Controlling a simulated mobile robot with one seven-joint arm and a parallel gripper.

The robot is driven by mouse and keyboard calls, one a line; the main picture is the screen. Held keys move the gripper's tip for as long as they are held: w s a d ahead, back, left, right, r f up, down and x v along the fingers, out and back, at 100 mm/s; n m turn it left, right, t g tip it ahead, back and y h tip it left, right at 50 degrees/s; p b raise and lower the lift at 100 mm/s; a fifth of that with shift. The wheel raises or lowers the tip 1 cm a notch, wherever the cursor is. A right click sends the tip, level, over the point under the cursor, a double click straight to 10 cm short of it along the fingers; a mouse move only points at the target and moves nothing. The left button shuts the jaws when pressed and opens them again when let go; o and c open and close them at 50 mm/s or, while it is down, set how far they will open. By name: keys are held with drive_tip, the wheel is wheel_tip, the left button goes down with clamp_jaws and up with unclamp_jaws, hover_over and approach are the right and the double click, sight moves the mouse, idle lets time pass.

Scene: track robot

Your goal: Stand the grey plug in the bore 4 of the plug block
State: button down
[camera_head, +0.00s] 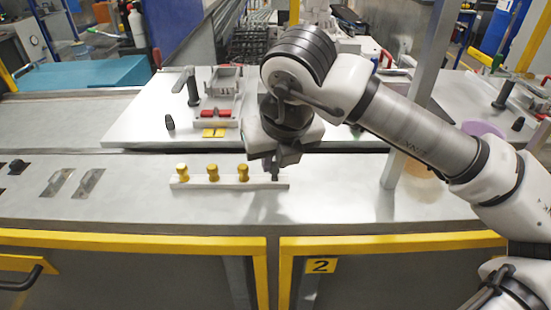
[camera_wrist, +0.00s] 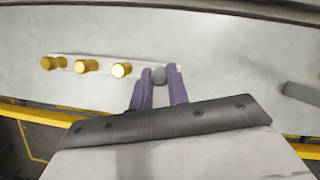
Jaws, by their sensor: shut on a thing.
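The plug block (camera_head: 228,184) is a long pale bar near the front of the steel bench. Three yellow plugs stand upright in it: left (camera_head: 182,172), middle (camera_head: 213,172) and right (camera_head: 243,173). My gripper (camera_head: 275,171) points down over the block's right end. The plug lies in line with the yellow plugs, at the block's free end. Its lower part and the bore are hidden, so I cannot tell whether it is in the bore.
A fixture with red parts (camera_head: 214,113) stands on the pale plate behind the block. A small dark peg (camera_head: 169,122) stands left of it. Flat metal brackets (camera_head: 87,182) lie far left. The bench front is clear.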

drive_tip(key=shift+f+b, duration=0.9)
drive_tip(key=shift+b, duration=0.35)
idle(0.8)
drive_tip(key=c, duration=1.3)
unclamp_jaws()
drive_tip(key=shift+r, duration=0.1)
